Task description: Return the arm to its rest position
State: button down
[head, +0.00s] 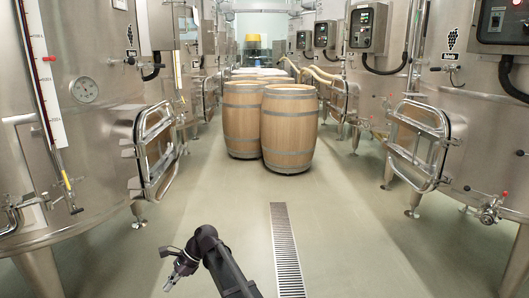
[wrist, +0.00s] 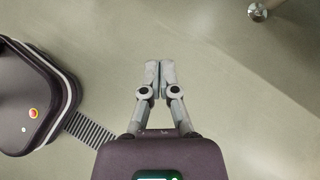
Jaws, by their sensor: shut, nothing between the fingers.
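My gripper (head: 172,281) hangs low at the bottom of the head view, left of the floor drain, with my dark arm bent behind it. In the wrist view my gripper (wrist: 160,75) has its two grey fingers together, with nothing between them. Only bare floor shows below the fingertips. The gripper touches nothing that I can see.
Wooden barrels (head: 290,128) stand in the aisle ahead. Steel vats line both sides, with hatch doors jutting out at left (head: 155,150) and right (head: 418,145). A drain grate (head: 286,250) runs along the floor. The near floor is clear. A vat foot (wrist: 257,11) shows in the wrist view.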

jog(key=d+f+n+t+h, duration=0.2)
jog(key=d, duration=1)
jog(key=d+f+n+t+h, duration=0.1)
jog(key=d+f+n+t, duration=0.15)
jog(key=d, duration=1.05)
jog(key=s+d+f+n+t+h, duration=0.1)
jog(key=s+d+n+h, duration=0.15)
jog(key=d, duration=0.95)
jog(key=s+d+f+n+h, duration=0.1)
jog(key=s+d+n+h, duration=0.2)
jog(key=d, duration=0.8)
notch_tip(320, 180, up, 25)
jog(key=s+p, duration=0.1)
jog(key=p, duration=2.3)
jog(key=shift+d+r+y+p, duration=0.2)
jog(key=shift+d+y+p, duration=0.15)
jog(key=shift+y+p, duration=0.1)
